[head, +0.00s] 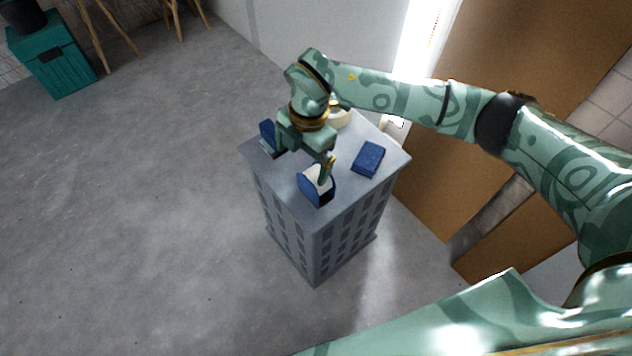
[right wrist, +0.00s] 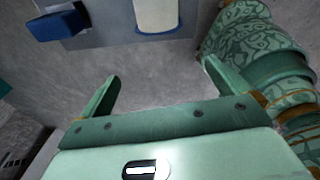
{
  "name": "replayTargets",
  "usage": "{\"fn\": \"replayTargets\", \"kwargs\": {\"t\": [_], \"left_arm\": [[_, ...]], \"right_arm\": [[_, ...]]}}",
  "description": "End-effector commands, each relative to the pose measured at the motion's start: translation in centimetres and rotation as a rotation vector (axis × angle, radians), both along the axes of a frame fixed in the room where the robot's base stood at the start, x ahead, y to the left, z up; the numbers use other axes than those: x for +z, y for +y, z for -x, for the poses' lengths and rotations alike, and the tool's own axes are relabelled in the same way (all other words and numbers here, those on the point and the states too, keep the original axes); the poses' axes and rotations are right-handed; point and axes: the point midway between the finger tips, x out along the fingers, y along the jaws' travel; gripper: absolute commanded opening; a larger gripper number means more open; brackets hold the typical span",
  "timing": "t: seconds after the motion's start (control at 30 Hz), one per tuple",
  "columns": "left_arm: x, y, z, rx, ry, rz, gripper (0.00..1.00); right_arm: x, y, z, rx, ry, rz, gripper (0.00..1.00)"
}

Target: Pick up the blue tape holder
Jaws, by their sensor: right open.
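A blue holder with a white top face (head: 316,187), which looks like the tape holder, stands at the near edge of the grey cabinet's top (head: 290,182). In the right wrist view, a white piece with a blue base (right wrist: 157,28) at the top edge seems to be the same holder, partly cut off. My right gripper (head: 303,158) is above the cabinet top, just behind and left of the holder; one finger overlaps it in the picture. Its jaws (right wrist: 161,72) are open with nothing between them. I cannot tell whether a finger touches the holder. My left gripper is out of view.
Another blue item (head: 267,131) is at the cabinet's left corner, partly hidden by my gripper. A dark blue box (head: 369,158) lies on the right; a cream round thing (head: 341,118) is at the back. A brown panel (head: 480,130) stands right of the cabinet.

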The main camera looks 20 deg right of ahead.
Motion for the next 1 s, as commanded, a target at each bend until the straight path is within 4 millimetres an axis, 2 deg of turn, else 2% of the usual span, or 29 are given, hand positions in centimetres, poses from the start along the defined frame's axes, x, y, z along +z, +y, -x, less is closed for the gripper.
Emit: {"fn": "replayTargets", "kwargs": {"t": [0.03, 0.1, 0.17, 0.4, 0.5, 0.6, 0.83, 1.0], "left_arm": [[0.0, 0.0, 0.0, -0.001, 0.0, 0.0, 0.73], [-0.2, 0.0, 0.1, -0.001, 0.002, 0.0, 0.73], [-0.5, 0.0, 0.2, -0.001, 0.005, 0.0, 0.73], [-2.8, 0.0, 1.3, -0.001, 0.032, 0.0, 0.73], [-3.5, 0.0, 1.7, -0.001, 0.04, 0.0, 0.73], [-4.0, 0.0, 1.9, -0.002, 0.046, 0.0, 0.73], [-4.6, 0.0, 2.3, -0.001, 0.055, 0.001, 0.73], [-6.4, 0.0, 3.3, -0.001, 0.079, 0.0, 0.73]], "right_arm": [[0.4, -1.6, -0.8, -0.055, -0.003, 0.065, 1.0], [0.3, -3.0, -1.3, -0.11, -0.001, 0.121, 1.0], [-0.4, -3.5, -1.4, -0.131, 0.001, 0.143, 1.0], [-6.6, -3.5, -1.3, -0.133, 0.008, 0.144, 1.0], [-8.6, -3.5, -1.3, -0.131, 0.006, 0.143, 1.0], [-9.9, -3.5, -1.4, -0.131, 0.004, 0.143, 1.0], [-11.3, -3.5, -1.5, -0.131, 0.001, 0.141, 1.0], [-14.5, -3.7, -1.9, -0.13, 0.008, 0.141, 1.0]]}}
